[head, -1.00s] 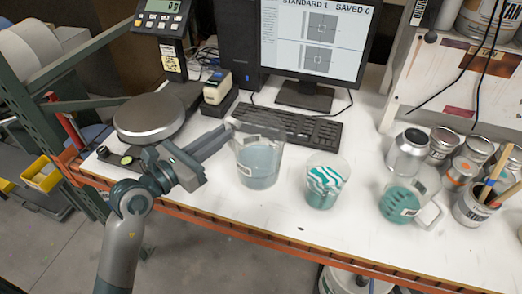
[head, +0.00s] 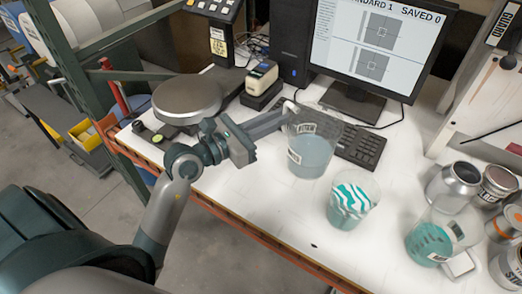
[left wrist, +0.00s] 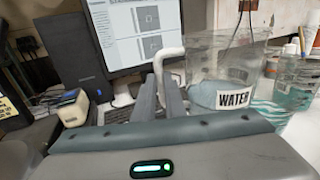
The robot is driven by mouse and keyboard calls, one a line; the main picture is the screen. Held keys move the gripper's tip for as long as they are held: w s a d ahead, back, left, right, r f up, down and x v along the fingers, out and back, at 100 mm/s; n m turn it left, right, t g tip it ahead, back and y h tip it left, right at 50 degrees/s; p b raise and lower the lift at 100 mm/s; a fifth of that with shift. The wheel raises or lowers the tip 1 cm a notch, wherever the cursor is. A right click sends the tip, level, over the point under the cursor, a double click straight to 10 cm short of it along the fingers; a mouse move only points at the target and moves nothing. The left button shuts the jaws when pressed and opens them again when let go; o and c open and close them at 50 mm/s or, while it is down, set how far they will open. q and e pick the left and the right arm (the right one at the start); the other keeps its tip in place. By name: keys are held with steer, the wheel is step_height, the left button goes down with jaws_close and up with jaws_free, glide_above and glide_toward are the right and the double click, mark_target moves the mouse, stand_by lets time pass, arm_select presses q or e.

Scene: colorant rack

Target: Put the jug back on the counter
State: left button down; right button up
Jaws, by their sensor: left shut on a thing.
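The jug (head: 311,152) is a clear vessel with a WATER label, holding bluish liquid, in the middle of the head view. It looks upright over the white counter (head: 270,205); I cannot tell whether its base touches. In the left wrist view the jug (left wrist: 205,70) is right of the fingers, its pale handle (left wrist: 160,62) between them. My left gripper (head: 280,115) reaches in from the left and is shut on the jug's handle; it also shows in the left wrist view (left wrist: 161,90). My right gripper is not in view.
A cup with teal stripes (head: 352,200) stands just right of the jug. A jug of green liquid (head: 430,242) and several metal cans (head: 453,183) stand farther right. Behind are a keyboard (head: 360,148) and monitor (head: 375,45). A round scale (head: 188,98) is at left.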

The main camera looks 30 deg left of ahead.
arm_select(q)
steer(key=w+a+f, duration=0.2)
steer(key=a+f, duration=0.4)
steer(key=a, duration=0.5)
steer(key=shift+w+f+b, duration=0.25)
steer(key=shift+f+b, duration=0.05)
steer(key=shift+f, duration=0.05)
steer(key=shift+a, duration=0.1)
steer(key=shift+f, duration=2)
steer(key=shift+f, duration=0.15)
steer(key=c, duration=1.8)
jaws_free()
